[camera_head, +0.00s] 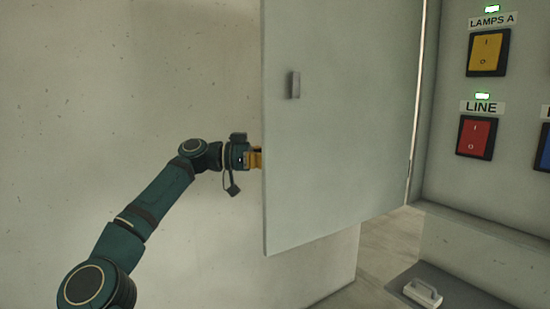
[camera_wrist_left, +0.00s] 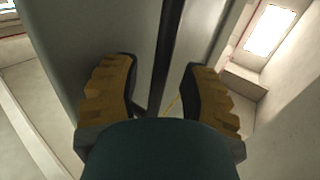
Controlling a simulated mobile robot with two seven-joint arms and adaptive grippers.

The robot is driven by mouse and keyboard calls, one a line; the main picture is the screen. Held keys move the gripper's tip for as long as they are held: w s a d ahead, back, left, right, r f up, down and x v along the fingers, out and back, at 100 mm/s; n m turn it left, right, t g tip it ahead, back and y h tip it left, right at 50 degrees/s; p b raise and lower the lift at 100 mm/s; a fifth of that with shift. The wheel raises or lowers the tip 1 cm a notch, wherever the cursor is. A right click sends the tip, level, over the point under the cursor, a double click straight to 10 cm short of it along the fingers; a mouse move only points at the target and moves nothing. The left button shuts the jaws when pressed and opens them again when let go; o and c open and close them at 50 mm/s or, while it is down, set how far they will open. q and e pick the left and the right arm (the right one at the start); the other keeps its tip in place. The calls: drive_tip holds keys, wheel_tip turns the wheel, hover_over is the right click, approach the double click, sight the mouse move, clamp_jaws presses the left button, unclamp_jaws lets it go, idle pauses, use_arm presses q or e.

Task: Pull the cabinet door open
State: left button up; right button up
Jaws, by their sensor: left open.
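The pale grey cabinet door (camera_head: 345,130) stands swung out, with the switch panel visible to its right. A small grey handle (camera_head: 294,85) sits on the door's face near its left edge. My left gripper (camera_head: 256,158) is at the door's left edge, below the handle, its fingertips partly hidden behind the door. In the left wrist view the two yellow-ribbed fingers of my left gripper (camera_wrist_left: 160,78) are apart. A dark upright strip shows between them; I cannot tell whether they touch the door. My right gripper is not in view.
A yellow switch (camera_head: 487,53), a red switch (camera_head: 475,138) and part of a blue switch (camera_head: 544,148) are on the panel at right. A grey plate with a white handle (camera_head: 423,293) lies at lower right. A plain wall (camera_head: 80,120) fills the left.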

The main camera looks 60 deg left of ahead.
use_arm(q)
drive_tip(key=v, duration=1.2)
drive_tip(key=shift+s, duration=0.15)
